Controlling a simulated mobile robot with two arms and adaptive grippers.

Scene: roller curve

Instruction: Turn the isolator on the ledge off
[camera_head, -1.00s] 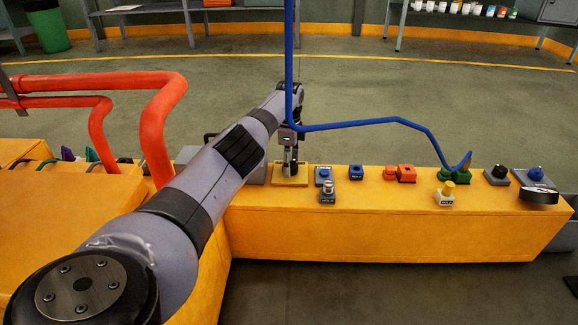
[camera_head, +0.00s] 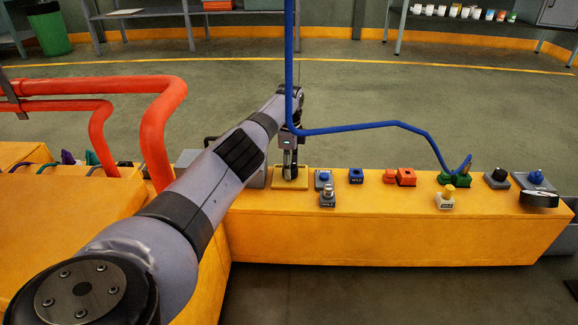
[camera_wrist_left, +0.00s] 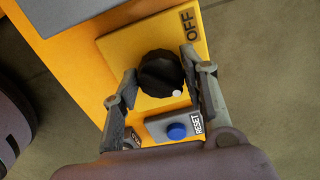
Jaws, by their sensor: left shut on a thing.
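The isolator is a yellow plate (camera_wrist_left: 115,47) with a round black knob (camera_wrist_left: 160,72) and an OFF label (camera_wrist_left: 188,25) at one corner. A white dot on the knob sits at its lower right in the left wrist view, away from the OFF label. My left gripper (camera_wrist_left: 165,85) has its fingers on both sides of the knob and is shut on it. In the head view the left gripper (camera_head: 290,168) points down onto the yellow plate (camera_head: 304,184) on the ledge (camera_head: 380,215), hiding the knob. My right gripper is not in view.
A grey RESET box with a blue button (camera_wrist_left: 177,131) is close beside the plate. Several other switches and blocks line the ledge to the right. A blue pipe (camera_head: 370,124) runs over the ledge; red pipes (camera_head: 150,120) stand at left.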

